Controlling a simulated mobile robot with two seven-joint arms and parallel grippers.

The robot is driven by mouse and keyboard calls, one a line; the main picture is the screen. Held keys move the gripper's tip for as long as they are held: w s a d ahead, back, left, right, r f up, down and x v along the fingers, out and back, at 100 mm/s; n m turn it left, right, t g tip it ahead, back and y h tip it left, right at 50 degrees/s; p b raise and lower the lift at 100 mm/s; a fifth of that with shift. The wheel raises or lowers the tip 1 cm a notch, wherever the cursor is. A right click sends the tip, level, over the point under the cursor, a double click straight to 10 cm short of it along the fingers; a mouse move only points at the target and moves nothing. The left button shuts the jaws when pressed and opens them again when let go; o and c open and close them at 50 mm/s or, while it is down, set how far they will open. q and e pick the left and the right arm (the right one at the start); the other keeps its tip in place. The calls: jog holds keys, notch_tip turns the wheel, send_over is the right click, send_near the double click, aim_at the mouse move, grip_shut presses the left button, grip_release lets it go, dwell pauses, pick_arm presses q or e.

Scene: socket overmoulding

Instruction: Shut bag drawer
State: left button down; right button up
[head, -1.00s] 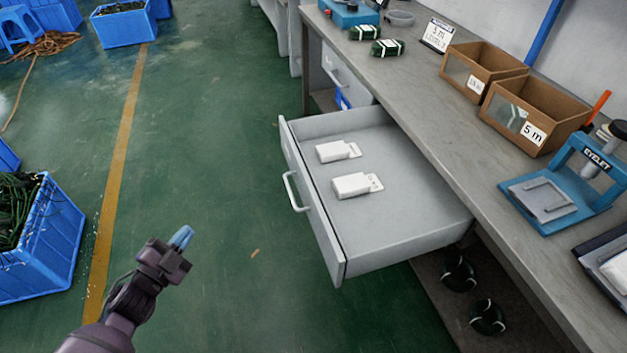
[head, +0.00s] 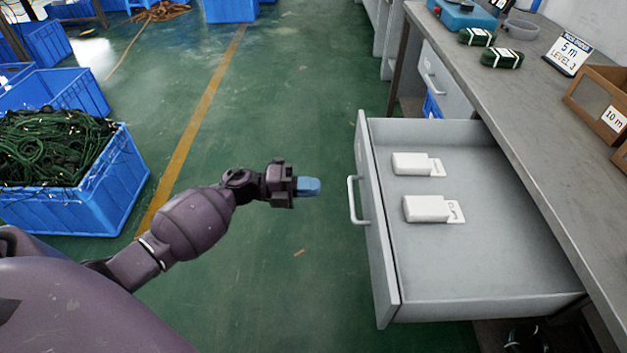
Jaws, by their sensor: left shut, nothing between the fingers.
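The bag drawer (head: 385,240) is a grey drawer standing pulled out from under the workbench, in the right half of the head view. Its front panel faces left and carries a pale bar handle (head: 353,200). Two white bag packs, a farther one (head: 412,163) and a nearer one (head: 427,208), lie flat inside on the drawer floor. My left gripper (head: 312,187) has blue fingertips, is shut and empty, and points right at the handle, a short gap to the left of it. My right gripper is not in view.
The grey workbench (head: 497,83) runs along the right with green cord bundles (head: 502,58), a 5 m sign (head: 568,52) and cardboard boxes (head: 598,97). A blue crate of green cord (head: 95,205) stands on the left. The green floor before the drawer is clear.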

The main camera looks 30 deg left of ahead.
aim_at(369, 187)
pick_arm(q)
jog(key=b+x, duration=0.1)
jog(key=x, duration=0.8)
jog(key=shift+w+d+f, duration=0.15)
jog(key=shift+w+d, duration=0.05)
jog(key=shift+d, duration=0.05)
jog(key=shift+w+d, duration=0.3)
jog(key=shift+d, duration=0.2)
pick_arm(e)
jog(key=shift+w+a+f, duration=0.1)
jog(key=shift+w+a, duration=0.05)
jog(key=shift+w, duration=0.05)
pick_arm(q)
jog(key=shift+d, duration=0.1)
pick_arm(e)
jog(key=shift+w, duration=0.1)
